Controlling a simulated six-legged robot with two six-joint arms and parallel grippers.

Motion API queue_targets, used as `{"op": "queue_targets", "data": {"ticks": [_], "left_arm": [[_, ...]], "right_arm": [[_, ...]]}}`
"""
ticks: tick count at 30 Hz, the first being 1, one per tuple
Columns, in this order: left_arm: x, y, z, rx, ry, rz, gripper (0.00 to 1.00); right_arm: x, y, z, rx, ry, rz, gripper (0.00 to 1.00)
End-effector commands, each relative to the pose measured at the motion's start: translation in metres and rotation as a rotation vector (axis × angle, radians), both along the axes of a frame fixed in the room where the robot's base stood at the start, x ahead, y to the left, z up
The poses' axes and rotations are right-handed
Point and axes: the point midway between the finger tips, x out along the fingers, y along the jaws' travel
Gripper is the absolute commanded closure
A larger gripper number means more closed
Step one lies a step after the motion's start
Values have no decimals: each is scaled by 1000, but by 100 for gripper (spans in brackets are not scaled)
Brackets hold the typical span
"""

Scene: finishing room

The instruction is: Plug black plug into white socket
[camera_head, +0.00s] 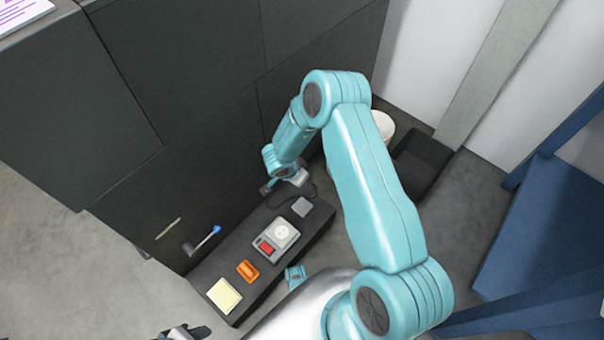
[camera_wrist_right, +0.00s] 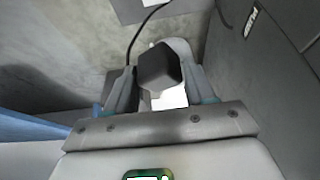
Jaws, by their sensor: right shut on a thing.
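The black plug (camera_wrist_right: 160,68) is a dark block between the fingers of my right gripper (camera_wrist_right: 162,92) in the right wrist view. The gripper is shut on it, and a thin black cable runs up from it. In the head view my right gripper (camera_head: 284,182) is above the far end of the dark bench; the plug is too small to make out clearly there. The round white socket (camera_head: 282,232) is on a grey box (camera_head: 263,250) beside a red switch, apart from the gripper. My left gripper (camera_head: 186,333) is at the bottom edge, partly cut off.
On the dark bench (camera_head: 309,235) are a small grey block (camera_head: 301,207), an orange item (camera_head: 248,271) and a pale yellow pad (camera_head: 224,295). A dark panelled wall (camera_head: 190,90) rises behind, with a blue-tipped lever (camera_head: 205,240). A dark bin (camera_head: 421,162) stands right.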

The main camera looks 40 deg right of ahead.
Motion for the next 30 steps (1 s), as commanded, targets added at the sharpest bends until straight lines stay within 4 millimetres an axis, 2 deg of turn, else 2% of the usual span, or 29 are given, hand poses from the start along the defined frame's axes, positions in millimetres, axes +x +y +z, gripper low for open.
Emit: {"op": "queue_targets", "data": {"ticks": [30], "left_arm": [[0,0,-36,0,0,0,57]], "right_arm": [[-14,58,-53,-30,7,3,88]]}}
